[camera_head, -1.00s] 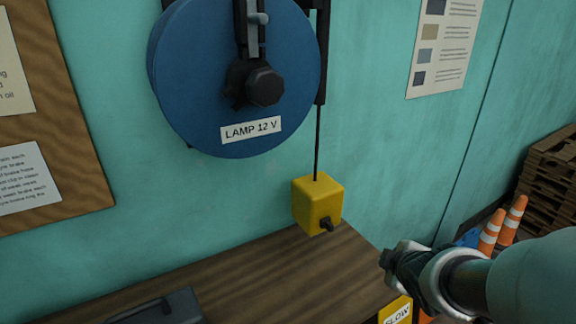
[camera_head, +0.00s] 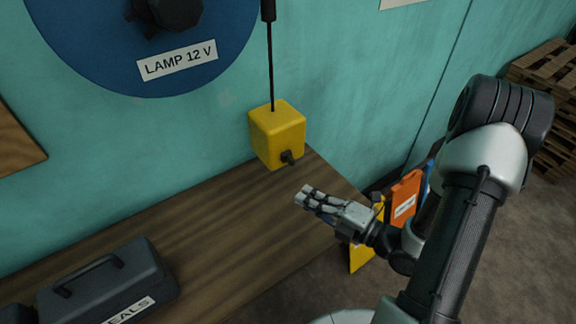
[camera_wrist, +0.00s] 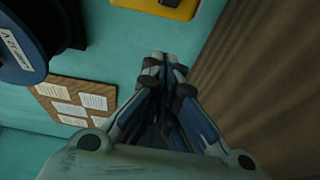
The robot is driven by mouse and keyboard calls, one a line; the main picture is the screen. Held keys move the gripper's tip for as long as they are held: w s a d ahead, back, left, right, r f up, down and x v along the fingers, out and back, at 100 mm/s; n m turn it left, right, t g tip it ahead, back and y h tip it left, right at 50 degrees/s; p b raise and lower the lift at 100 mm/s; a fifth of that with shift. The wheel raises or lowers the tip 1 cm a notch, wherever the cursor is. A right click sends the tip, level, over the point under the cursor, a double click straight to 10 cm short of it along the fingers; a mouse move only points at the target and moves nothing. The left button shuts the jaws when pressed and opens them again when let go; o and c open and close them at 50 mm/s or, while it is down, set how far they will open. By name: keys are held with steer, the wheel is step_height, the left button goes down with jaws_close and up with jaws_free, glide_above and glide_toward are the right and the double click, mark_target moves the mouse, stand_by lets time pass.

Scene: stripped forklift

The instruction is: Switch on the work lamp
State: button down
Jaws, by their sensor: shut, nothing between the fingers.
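A yellow switch box (camera_head: 272,137) hangs on a black cable below the blue reel labelled "LAMP 12 V" (camera_head: 150,40), just above the bench's back edge. A small black toggle (camera_head: 289,157) sticks out of the box's lower front. My gripper (camera_head: 304,197) is shut and empty. It is over the bench, below and slightly right of the box in the head view, and apart from it. In the wrist view the shut fingers (camera_wrist: 165,62) point up the picture. The reel (camera_wrist: 25,45) is at left.
A wooden bench (camera_head: 215,235) runs along the teal wall. A dark toolbox (camera_head: 110,280) labelled "...EALS" stands at its left. Pallets (camera_head: 548,95) are stacked at far right. The bench middle is clear.

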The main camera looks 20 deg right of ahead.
mark_target(289, 159)
steer(key=shift+s+a+r, duration=0.1)
stand_by(0.3)
steer(key=x, duration=1)
steer(key=d, duration=0.2)
steer(key=w+d, duration=0.1)
steer(key=d, duration=0.1)
steer(key=shift+w, duration=0.15)
